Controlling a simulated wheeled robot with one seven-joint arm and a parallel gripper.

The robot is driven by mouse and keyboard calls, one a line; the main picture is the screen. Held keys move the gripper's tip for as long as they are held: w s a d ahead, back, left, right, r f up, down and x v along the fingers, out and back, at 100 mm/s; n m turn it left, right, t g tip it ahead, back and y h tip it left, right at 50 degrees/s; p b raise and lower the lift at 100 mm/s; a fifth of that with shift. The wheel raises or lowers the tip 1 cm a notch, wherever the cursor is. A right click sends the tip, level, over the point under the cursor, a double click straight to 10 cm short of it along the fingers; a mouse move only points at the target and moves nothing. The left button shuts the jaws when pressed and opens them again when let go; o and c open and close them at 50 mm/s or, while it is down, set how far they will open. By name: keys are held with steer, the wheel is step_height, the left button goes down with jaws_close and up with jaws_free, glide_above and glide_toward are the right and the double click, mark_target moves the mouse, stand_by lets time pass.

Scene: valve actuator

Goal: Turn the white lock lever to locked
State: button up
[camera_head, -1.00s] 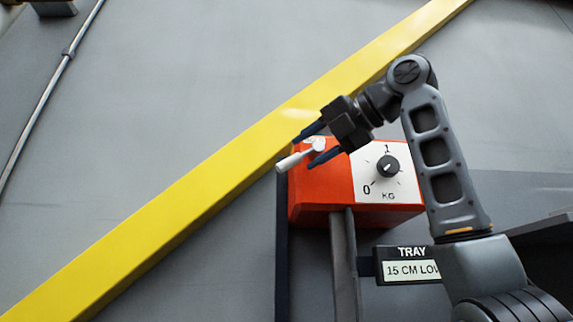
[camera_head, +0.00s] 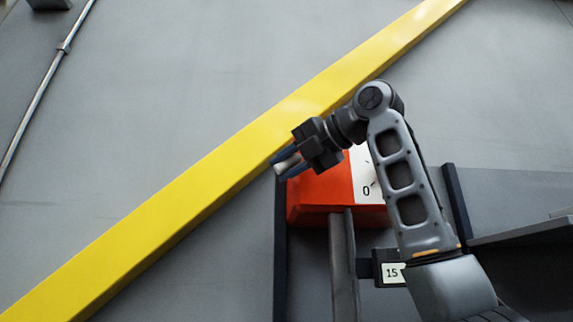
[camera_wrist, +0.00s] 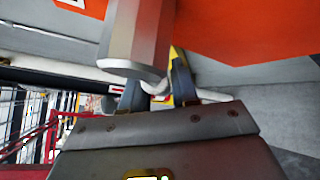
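The white lock lever (camera_head: 287,165) is at the upper left of the orange box (camera_head: 325,195). Its pale end shows at the fingers in the head view, and its shaft (camera_wrist: 142,35) looms large in the wrist view. My gripper (camera_head: 281,166) is at the lever's free end, with its dark blue fingers on either side of it. In the wrist view, my gripper's fingers (camera_wrist: 157,80) are partly behind the lever. Whether they press on it cannot be told. The lever's pivot is hidden behind my gripper.
A white dial plate (camera_head: 362,165) on the box is mostly covered by my arm. A yellow diagonal beam (camera_head: 190,184) runs close behind and left of the gripper.

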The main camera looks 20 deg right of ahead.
jaws_close()
steer(key=shift+s+d+f+n+g+h, duration=0.1)
steer(key=shift+d+f+n+g+h, duration=0.2)
steer(key=shift+f+n+g+h, duration=0.15)
steer(key=shift+o, duration=2)
jaws_free()
